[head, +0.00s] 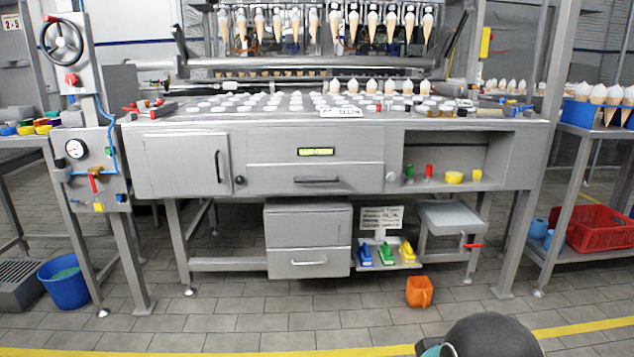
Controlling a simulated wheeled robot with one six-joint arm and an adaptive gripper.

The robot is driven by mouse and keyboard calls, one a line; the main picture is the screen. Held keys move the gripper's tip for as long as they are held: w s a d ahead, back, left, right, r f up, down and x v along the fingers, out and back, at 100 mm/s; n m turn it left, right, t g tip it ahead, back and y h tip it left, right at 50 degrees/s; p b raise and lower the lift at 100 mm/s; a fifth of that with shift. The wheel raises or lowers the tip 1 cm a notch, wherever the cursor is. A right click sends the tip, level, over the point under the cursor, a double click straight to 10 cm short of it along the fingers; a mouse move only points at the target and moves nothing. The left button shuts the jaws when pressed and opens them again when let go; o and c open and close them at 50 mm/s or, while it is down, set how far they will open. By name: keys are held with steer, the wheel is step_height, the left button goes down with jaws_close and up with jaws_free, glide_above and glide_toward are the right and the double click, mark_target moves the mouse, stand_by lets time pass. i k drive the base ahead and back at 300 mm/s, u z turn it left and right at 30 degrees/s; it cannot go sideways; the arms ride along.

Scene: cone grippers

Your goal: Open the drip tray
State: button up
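A wide shallow drawer front (270,177) with a dark bar handle (316,180) sits in the middle of the steel bench, closed flush. It may be the drip tray, but I cannot read a label that says so. Above it is a panel with a small yellow label (316,152). Under the bench stands a grey cabinet (308,222) whose lower drawer (308,263) is also closed. A dark rounded part of my arm shows at the bottom right edge. My gripper's fingers are not in view.
A hinged door (180,165) is left of the drawer; an open shelf (445,160) with small coloured items is right. An orange jug (419,291) stands on the floor. A blue bucket (64,283) is at left, a red crate (596,229) at right.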

mark_target(302, 177)
steer(key=k, duration=0.55)
steer(key=u, duration=0.4)
steer(key=i, duration=1.5)
steer(key=z, duration=0.4)
